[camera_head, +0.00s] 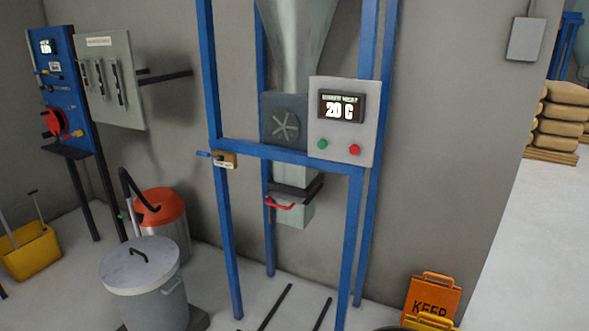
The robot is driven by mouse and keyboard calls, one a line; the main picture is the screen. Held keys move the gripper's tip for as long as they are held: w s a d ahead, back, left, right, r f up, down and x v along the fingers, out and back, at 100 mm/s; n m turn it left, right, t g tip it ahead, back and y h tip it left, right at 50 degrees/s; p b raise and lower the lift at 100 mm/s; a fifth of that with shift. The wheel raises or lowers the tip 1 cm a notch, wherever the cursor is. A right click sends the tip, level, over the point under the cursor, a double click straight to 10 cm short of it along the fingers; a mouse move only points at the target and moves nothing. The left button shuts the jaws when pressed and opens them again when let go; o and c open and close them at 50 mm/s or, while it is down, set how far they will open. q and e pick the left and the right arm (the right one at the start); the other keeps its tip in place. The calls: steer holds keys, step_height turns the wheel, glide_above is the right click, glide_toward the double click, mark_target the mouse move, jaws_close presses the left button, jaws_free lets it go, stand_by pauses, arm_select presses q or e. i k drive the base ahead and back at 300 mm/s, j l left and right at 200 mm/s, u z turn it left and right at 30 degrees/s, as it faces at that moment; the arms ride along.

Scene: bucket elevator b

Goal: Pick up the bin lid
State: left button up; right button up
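A grey metal bin (160,306) stands on the floor at the lower left. Its round grey bin lid (139,267) sits on top of it and has a dark curved handle (138,254) in the middle. A second bin behind it has an orange-red lid (161,206) with a dark hose or pipe above it. Neither of my grippers shows in the head view.
A yellow bucket (30,250) stands at the left. Orange and yellow signs (432,295) stand lower right. Stacked sacks (562,115) are at the far right.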

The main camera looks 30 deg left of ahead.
mark_target(139, 263)
steer(key=j+u, duration=0.1)
steer(key=u, duration=2.55)
steer(key=i, duration=2.35)
steer(key=z, duration=0.05)
